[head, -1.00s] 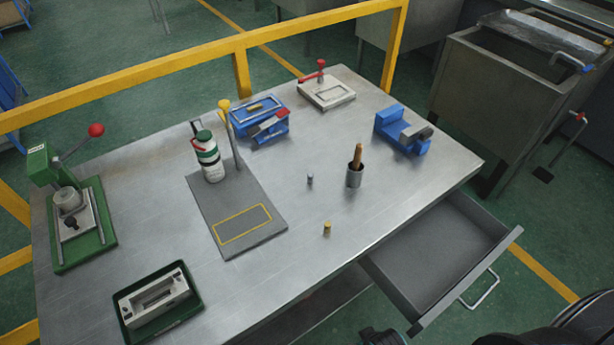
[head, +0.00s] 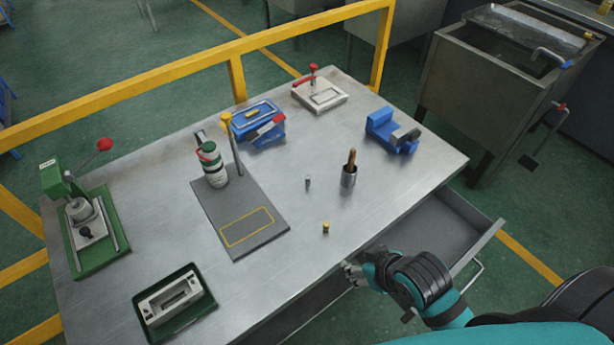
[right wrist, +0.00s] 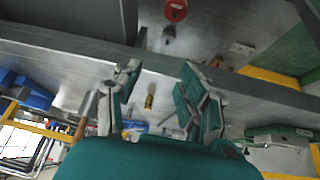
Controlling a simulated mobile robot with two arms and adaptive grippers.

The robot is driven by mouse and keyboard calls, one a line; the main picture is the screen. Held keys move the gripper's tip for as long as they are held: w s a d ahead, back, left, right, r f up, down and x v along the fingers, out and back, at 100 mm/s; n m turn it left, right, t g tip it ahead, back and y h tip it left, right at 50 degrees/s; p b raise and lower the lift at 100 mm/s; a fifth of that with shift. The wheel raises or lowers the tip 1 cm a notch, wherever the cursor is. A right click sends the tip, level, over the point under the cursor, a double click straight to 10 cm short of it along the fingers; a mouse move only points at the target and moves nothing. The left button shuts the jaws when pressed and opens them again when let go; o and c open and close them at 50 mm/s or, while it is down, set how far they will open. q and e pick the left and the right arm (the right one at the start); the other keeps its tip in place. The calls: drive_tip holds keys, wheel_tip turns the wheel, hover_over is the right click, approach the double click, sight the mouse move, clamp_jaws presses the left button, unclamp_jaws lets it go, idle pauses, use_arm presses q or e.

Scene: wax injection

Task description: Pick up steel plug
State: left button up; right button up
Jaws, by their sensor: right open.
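The steel plug (head: 308,182) is a small grey cylinder standing upright on the metal table, left of the cup with the brown-handled tool. I cannot pick it out clearly in the right wrist view. A small brass-coloured plug (head: 326,229) stands nearer the front edge; it also shows in the right wrist view (right wrist: 150,98), between the fingers. My right gripper (head: 352,274) is at the table's front edge, short of both plugs. In the right wrist view its fingers (right wrist: 161,72) are spread and empty. My left gripper is not in view.
A grey mat (head: 243,207) with a bottle lies to the left. A blue vise (head: 392,133) is behind. An open drawer (head: 440,232) juts out at the right front. Bare table surrounds the plug.

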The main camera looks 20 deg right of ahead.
drive_tip(key=w+t, duration=0.1)
drive_tip(key=w, duration=0.1)
drive_tip(key=w+r+t, duration=0.1)
drive_tip(key=w, duration=0.1)
drive_tip(key=w+d+r+y, duration=0.1)
drive_tip(key=w, duration=0.1)
drive_tip(key=shift+r+n+t, duration=0.25)
drive_tip(key=shift+n+t, duration=0.15)
drive_tip(key=w+d+r+t+y, duration=0.2)
drive_tip(key=w+r+t, duration=0.1)
drive_tip(key=w+r, duration=0.15)
drive_tip(key=p, duration=0.2)
approach(309, 178)
drive_tip(key=x, duration=0.4)
drive_tip(key=shift+d, duration=0.25)
drive_tip(key=shift+w+a+f, duration=0.15)
drive_tip(key=shift+w+a, duration=0.1)
drive_tip(key=shift+w, duration=0.2)
drive_tip(key=p+x, duration=0.1)
drive_tip(key=x, duration=0.3)
drive_tip(key=shift+w+a+f, duration=0.1)
drive_tip(key=shift+a+f, duration=0.05)
drive_tip(key=shift+a, duration=0.1)
clamp_jaws()
